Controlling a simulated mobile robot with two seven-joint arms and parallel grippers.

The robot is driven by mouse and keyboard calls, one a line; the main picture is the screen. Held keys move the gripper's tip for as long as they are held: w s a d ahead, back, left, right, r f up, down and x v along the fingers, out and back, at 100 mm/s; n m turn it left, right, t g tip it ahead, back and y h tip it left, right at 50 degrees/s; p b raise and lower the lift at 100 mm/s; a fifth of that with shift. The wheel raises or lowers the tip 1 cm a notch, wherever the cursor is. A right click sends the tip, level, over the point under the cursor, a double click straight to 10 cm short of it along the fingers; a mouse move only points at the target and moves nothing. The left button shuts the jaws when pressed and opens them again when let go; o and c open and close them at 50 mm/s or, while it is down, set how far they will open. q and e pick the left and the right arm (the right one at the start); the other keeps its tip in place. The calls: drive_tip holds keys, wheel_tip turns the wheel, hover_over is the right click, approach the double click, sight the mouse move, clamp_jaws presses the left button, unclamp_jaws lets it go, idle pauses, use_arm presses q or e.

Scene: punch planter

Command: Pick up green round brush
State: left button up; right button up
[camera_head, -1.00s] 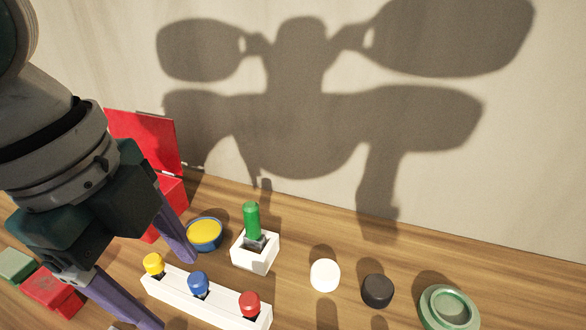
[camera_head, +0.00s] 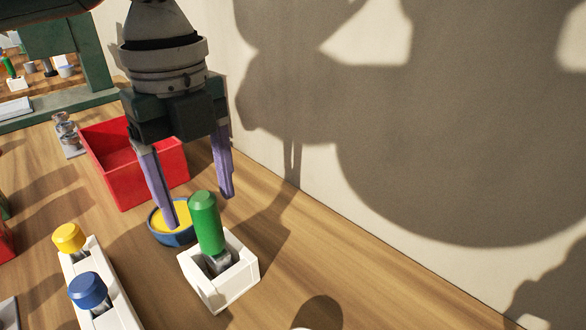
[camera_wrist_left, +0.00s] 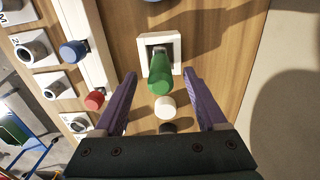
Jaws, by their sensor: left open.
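The green round brush (camera_head: 207,222) stands upright in a white square holder (camera_head: 232,284) on the wooden table in the head view. Its green handle points up. My left gripper (camera_head: 200,208) is open, with its two purple fingers pointing down behind the brush in the head view. In the left wrist view the green brush (camera_wrist_left: 160,75) shows ahead of and between the spread fingers of the left gripper (camera_wrist_left: 160,88), with the white holder (camera_wrist_left: 172,40) below it. Nothing is between the fingertips that I can see as gripped. The right gripper is not in view.
A blue bowl with yellow contents (camera_head: 165,236) stands just behind the holder. An open red box (camera_head: 140,185) is farther back. A white rack (camera_head: 118,308) with yellow (camera_head: 68,237) and blue (camera_head: 88,289) knobs stands left. The wall bounds the right side.

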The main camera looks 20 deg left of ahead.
sight(208, 226)
use_arm(q)
drive_tip(key=f, duration=0.5)
drive_tip(key=shift+s+d+f, duration=0.1)
drive_tip(key=shift+d+f, duration=0.05)
drive_tip(key=shift+d, duration=0.05)
drive_tip(key=shift+c, duration=0.2)
clamp_jaws()
